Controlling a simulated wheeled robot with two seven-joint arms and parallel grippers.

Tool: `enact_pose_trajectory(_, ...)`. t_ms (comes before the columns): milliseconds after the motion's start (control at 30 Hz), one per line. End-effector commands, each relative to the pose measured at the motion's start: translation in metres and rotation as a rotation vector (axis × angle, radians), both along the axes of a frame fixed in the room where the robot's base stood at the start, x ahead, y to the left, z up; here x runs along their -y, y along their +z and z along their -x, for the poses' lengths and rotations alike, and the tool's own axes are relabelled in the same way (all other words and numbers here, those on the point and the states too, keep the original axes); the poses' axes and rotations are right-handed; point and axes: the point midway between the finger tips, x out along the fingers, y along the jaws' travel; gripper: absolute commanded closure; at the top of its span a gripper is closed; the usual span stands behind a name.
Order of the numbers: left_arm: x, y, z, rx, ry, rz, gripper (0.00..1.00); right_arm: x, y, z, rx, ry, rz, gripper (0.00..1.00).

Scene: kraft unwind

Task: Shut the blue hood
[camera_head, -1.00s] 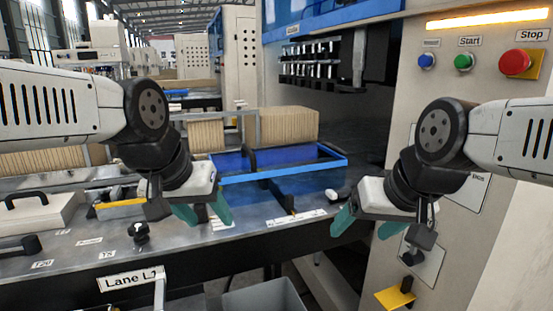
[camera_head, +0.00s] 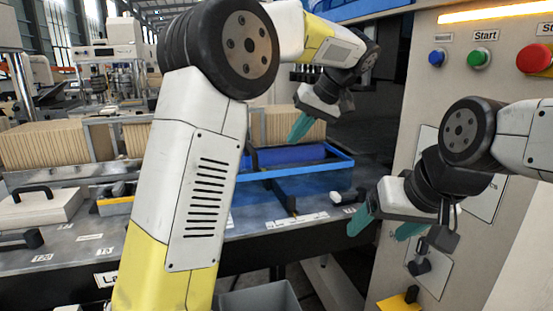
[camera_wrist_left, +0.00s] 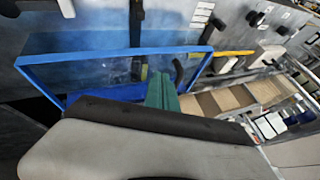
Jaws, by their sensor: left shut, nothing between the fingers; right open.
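The blue hood (camera_head: 325,180) is a blue frame with see-through blue sides, on the grey machine deck at the centre of the head view. My left forearm hides its left part, and how far it is open is hard to tell. Its blue rim also crosses the left wrist view (camera_wrist_left: 110,54). My left gripper (camera_head: 299,127) is shut and empty, with teal fingers pointing down above the hood's back edge. In the left wrist view its fingers (camera_wrist_left: 162,93) overlap the near side of the frame; contact cannot be told. My right gripper (camera_head: 383,228) is open and empty, right of the hood.
Brown cardboard stacks (camera_head: 45,143) stand behind the deck. A control panel with a green Start button (camera_head: 479,57) and a red Stop button (camera_head: 534,59) rises at the right. A grey bin (camera_head: 262,300) is below the deck. A white case (camera_head: 42,204) lies at left.

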Motion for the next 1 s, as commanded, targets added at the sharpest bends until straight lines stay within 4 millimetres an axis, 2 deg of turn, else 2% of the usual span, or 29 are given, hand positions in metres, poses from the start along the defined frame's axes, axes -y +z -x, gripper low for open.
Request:
enact_pose_trajectory(100, 0.011, 0.000, -0.006, 0.020, 0.023, -0.026, 1.00, 0.000, 0.000, 0.000, 0.000, 0.000, 0.000, 0.24)
enact_pose_trajectory(267, 0.007, -0.007, -0.010, 0.024, 0.031, -0.033, 1.00, 0.000, 0.000, 0.000, 0.000, 0.000, 0.000, 0.24)
enact_pose_trajectory(733, -0.043, -0.081, -0.034, 0.022, 0.030, -0.032, 1.00, 0.000, 0.000, 0.000, 0.000, 0.000, 0.000, 0.24)
enact_pose_trajectory(833, -0.059, -0.079, -0.031, 0.026, 0.031, -0.029, 1.00, 0.000, 0.000, 0.000, 0.000, 0.000, 0.000, 0.24)
enact_pose_trajectory(1000, -0.076, -0.080, -0.028, 0.025, 0.028, -0.029, 1.00, 0.000, 0.000, 0.000, 0.000, 0.000, 0.000, 0.24)
